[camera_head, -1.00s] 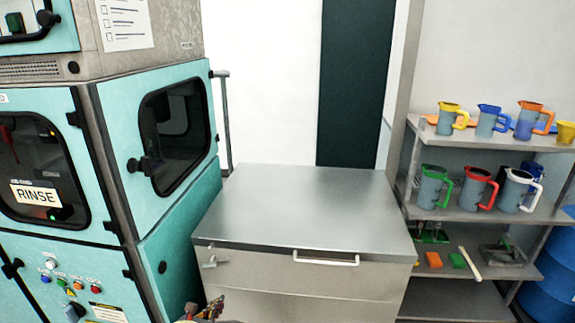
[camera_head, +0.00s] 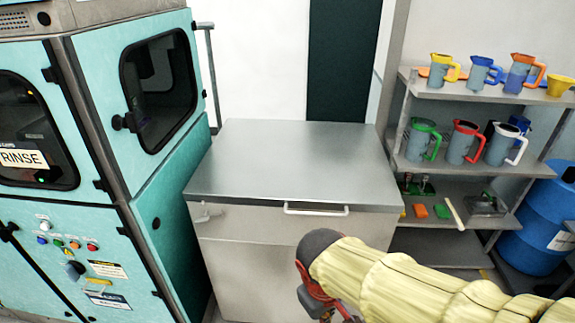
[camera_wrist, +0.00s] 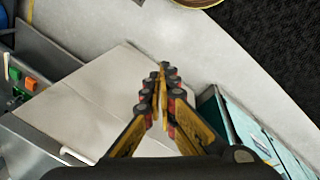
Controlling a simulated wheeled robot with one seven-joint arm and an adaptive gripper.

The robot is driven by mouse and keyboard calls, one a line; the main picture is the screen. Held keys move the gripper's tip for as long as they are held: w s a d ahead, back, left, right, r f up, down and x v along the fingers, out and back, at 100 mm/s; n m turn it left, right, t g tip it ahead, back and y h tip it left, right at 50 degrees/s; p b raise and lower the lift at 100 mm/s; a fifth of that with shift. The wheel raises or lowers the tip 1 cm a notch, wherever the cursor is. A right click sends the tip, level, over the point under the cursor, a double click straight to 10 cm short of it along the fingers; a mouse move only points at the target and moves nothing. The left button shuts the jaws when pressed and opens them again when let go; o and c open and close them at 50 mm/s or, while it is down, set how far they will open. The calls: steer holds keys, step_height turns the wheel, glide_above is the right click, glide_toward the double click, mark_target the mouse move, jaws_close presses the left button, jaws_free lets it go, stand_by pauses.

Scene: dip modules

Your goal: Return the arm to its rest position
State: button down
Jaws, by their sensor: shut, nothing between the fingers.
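My gripper (camera_wrist: 160,85) shows in the wrist view with its yellow and dark fingers together and nothing between them. In the head view my arm, in a pale yellow sleeve, reaches in from the lower right, in front of the metal cabinet (camera_head: 290,165). The fingertips are hidden in the head view; only a small dark and red part shows under the sleeve's end.
A teal machine with a RINSE sign (camera_head: 22,158) stands at the left. A shelf rack (camera_head: 455,178) with several coloured-handled jugs and small items stands at the right, with a blue drum (camera_head: 535,225) beside it. The cabinet top is bare.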

steer(key=s+d+r+m+t, duration=0.2)
steer(key=d+r+m, duration=0.1)
steer(key=d+r, duration=0.2)
steer(key=s+d+r+m+t+y, duration=0.1)
steer(key=s+d+r+m+t, duration=0.1)
steer(key=d+r, duration=0.3)
steer(key=shift+s+d+r+m, duration=0.35)
steer(key=shift+s+r+m, duration=0.1)
steer(key=shift+m, duration=0.45)
steer(key=c, duration=2.6)
jaws_free()
